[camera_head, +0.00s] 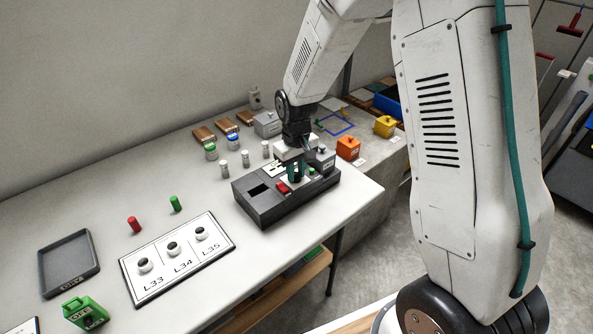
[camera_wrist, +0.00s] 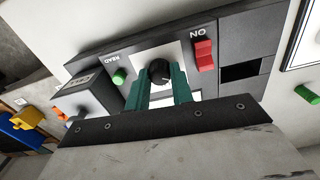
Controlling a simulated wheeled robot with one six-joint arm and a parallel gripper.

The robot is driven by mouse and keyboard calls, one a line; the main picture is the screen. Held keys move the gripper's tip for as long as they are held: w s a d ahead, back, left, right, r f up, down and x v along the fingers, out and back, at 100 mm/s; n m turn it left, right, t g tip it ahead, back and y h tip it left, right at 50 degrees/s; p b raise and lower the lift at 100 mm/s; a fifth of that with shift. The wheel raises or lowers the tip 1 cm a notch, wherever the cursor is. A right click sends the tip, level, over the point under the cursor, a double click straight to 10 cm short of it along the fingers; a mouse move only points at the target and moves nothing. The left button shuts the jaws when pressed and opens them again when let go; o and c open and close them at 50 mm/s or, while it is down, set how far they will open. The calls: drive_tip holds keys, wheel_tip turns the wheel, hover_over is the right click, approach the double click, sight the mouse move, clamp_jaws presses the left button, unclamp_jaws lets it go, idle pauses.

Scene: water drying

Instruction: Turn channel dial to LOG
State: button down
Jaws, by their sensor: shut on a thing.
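The channel dial (camera_wrist: 159,72) is a black round knob on a white plate of the dark grey instrument box (camera_head: 264,208). My gripper (camera_wrist: 160,84) has its green fingers on either side of the dial and is shut on it. In the head view my gripper (camera_head: 297,170) comes down onto the box from above, and the dial is hidden behind the fingers. The dial's markings, LOG included, cannot be read. A red switch (camera_wrist: 203,54) marked ON and a green button (camera_wrist: 119,76) marked READ flank the dial.
A grey block (camera_wrist: 88,96) sits on the box beside the READ button. The box has an empty dark slot (camera_wrist: 240,71). A white board (camera_head: 178,257) with labelled places L33, L34 and L35 lies at the front. An orange block (camera_head: 348,148) stands behind the box. A dark tray (camera_head: 69,264) is at left.

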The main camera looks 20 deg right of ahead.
sight(297, 175)
drive_tip(key=shift+w+r, duration=0.1)
drive_tip(key=c, duration=1.2)
unclamp_jaws()
wheel_tip(297, 175, up, 8)
drive_tip(key=shift+f, duration=0.15)
drive_tip(key=shift+s, duration=0.35)
drive_tip(key=s+d+r+m, duration=0.1)
drive_tip(key=s+r, duration=0.4)
drive_tip(key=s, duration=0.5)
drive_tip(key=s+d+r+m+t, duration=0.1)
drive_tip(key=s+r, duration=0.5)
drive_tip(key=s, duration=0.4)
drive_tip(key=s+d+r, duration=0.1)
drive_tip(key=s+r, duration=0.4)
drive_tip(key=s, duration=0.5)
drive_tip(key=shift+d+r+m, duration=0.15)
drive_tip(key=shift+r+m, duration=0.1)
drive_tip(key=shift+m, duration=0.15)
